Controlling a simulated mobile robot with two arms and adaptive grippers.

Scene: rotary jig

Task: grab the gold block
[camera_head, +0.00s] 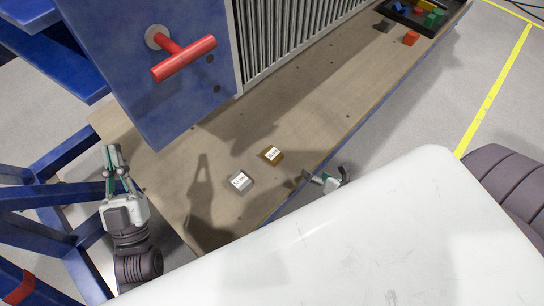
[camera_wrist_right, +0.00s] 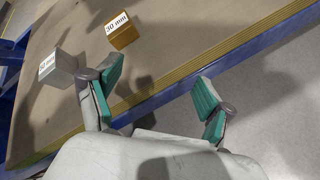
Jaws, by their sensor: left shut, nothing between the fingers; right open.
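The gold block (camera_head: 271,154) lies on the wooden bench top, near its front edge, with a white label on top. In the right wrist view the gold block (camera_wrist_right: 122,32) shows a "30 mm" label. A silver block (camera_head: 240,181) with a white label sits to its left, and it also shows in the right wrist view (camera_wrist_right: 60,67). My right gripper (camera_head: 307,178) is open and empty at the bench's front edge, apart from the gold block. In the right wrist view its green-padded fingers (camera_wrist_right: 158,92) are spread. My left gripper (camera_head: 114,152) is shut and empty at the bench's left end.
A blue panel with a red T-handle (camera_head: 184,58) stands behind the blocks, beside a ribbed grey unit (camera_head: 285,40). A black tray (camera_head: 398,14) with coloured blocks and a loose red block (camera_head: 411,38) are at the far right. The bench (camera_head: 325,95) is clear between.

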